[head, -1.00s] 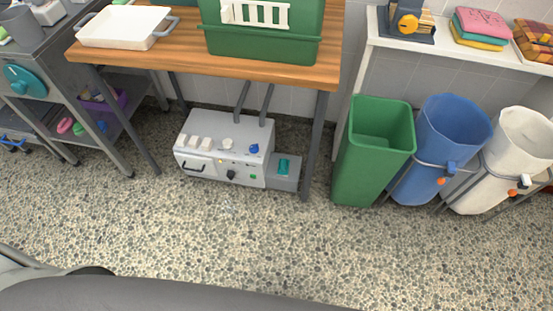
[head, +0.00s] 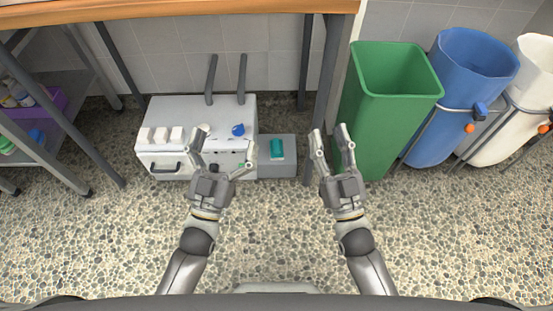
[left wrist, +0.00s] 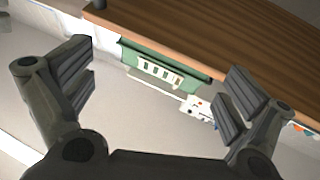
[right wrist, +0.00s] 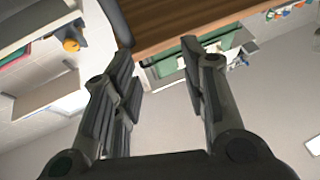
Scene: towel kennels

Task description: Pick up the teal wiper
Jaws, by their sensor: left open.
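The teal wiper (head: 277,149) is a small teal block lying on top of a low grey box (head: 290,171) beside the white machine under the table. My left gripper (head: 223,152) is open and empty, to the left of the wiper and in front of the white machine in the head view. My right gripper (head: 331,145) is also open and empty, to the right of the wiper, near the green bin. Both wrist views show spread fingers with nothing between them, the left (left wrist: 160,85) and the right (right wrist: 158,85). The wiper shows in neither wrist view.
The white machine (head: 238,108) has a blue knob and white blocks on top. A wooden table (head: 180,9) overhangs it, with a leg right of the grey box. A green bin (head: 385,125) and blue bin (head: 440,130) stand right. Pebbled floor (head: 275,235) in front is clear.

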